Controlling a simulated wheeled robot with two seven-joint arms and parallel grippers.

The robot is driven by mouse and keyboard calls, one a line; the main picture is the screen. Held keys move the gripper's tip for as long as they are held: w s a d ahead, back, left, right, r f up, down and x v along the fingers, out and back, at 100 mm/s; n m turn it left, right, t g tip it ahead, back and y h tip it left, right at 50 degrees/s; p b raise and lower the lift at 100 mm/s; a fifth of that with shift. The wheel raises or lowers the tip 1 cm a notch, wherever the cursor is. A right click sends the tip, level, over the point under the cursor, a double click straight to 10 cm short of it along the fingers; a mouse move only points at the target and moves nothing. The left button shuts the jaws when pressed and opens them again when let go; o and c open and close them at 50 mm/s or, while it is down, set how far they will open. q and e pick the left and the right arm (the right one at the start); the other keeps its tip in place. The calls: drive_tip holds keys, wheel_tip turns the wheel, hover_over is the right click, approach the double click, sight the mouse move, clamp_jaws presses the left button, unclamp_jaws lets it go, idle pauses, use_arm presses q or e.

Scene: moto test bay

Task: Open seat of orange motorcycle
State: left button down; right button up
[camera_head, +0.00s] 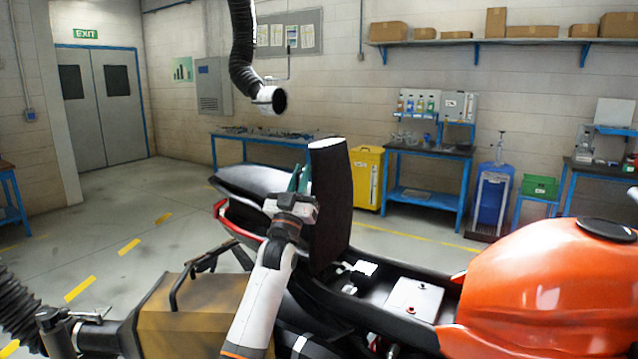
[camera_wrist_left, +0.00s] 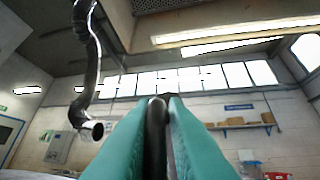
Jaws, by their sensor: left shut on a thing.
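The orange motorcycle (camera_head: 540,285) stands across the right and middle of the head view. Its black seat (camera_head: 331,205) is tilted up, nearly upright, and the compartment (camera_head: 385,290) below it lies open with a white box inside. My left gripper (camera_head: 299,180) is at the left side of the raised seat. Its green fingers are close together with a thin dark edge between them, which also shows in the left wrist view (camera_wrist_left: 158,130). The gripper partly hides the seat edge. My right gripper is not in view.
A hanging exhaust hose (camera_head: 268,98) ends above and left of the seat. A brown box-like case (camera_head: 195,315) is at the lower left. The black tail section (camera_head: 255,185) lies behind the gripper. Open floor is at the left.

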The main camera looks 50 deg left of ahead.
use_arm(q)
drive_tip(key=shift+s+a+n+g+y, duration=0.25)
drive_tip(key=shift+a+n+g+y, duration=0.25)
drive_tip(key=shift+a+n+y, duration=0.4)
drive_tip(key=shift+a, duration=0.1)
drive_tip(key=c, duration=1.5)
unclamp_jaws()
drive_tip(key=b+v, duration=0.3)
drive_tip(key=v, duration=0.9)
drive_tip(key=shift+s+b, duration=0.15)
drive_tip(key=shift+b, duration=0.2)
